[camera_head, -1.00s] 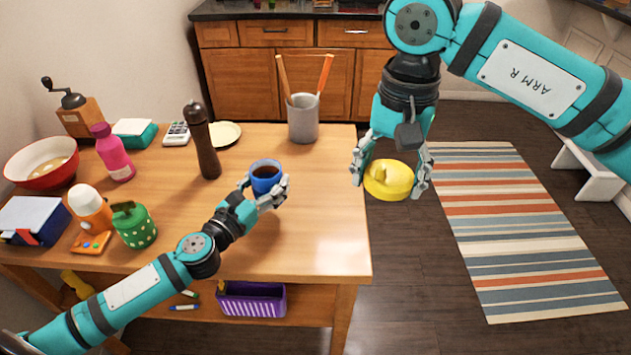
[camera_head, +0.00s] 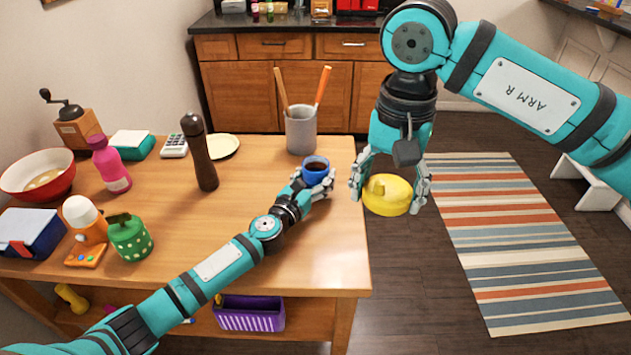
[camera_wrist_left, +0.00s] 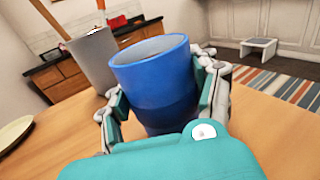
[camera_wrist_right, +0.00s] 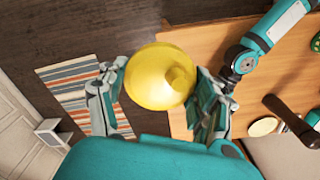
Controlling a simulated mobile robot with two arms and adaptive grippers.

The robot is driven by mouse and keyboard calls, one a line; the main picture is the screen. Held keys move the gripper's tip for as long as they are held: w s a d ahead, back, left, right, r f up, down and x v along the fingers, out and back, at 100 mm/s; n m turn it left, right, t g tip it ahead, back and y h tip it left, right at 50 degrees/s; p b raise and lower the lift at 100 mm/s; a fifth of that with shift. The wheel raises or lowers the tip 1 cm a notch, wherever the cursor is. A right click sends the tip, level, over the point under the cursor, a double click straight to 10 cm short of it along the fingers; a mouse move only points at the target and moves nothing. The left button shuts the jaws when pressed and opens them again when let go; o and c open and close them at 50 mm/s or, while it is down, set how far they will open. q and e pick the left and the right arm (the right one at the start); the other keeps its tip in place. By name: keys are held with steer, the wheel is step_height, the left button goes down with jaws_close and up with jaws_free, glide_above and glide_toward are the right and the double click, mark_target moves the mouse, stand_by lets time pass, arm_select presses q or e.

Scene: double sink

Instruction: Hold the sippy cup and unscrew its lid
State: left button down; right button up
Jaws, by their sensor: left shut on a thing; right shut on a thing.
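The sippy cup is in two parts. Its blue body (camera_head: 315,170) is upright with its dark inside showing from above, near the right side of the table. My left gripper (camera_head: 317,184) is shut around it, and in the left wrist view the blue cup (camera_wrist_left: 153,85) stands between both fingers. The yellow lid (camera_head: 387,194), with a small spout, is apart from the cup. My right gripper (camera_head: 390,186) is shut on the lid and holds it in the air off the table's right edge. The lid also fills the right wrist view's middle (camera_wrist_right: 155,80).
A grey utensil holder (camera_head: 301,130) stands just behind the cup. A dark pepper mill (camera_head: 200,155), pink bottle (camera_head: 110,165), green grater-like container (camera_head: 130,238) and red bowl (camera_head: 38,178) are at left. The table's front middle (camera_head: 190,235) is clear.

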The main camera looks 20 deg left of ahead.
arm_select(q)
steer(key=shift+f, duration=0.25)
steer(key=shift+f, duration=0.15)
steer(key=shift+c, duration=1.5)
jaws_free()
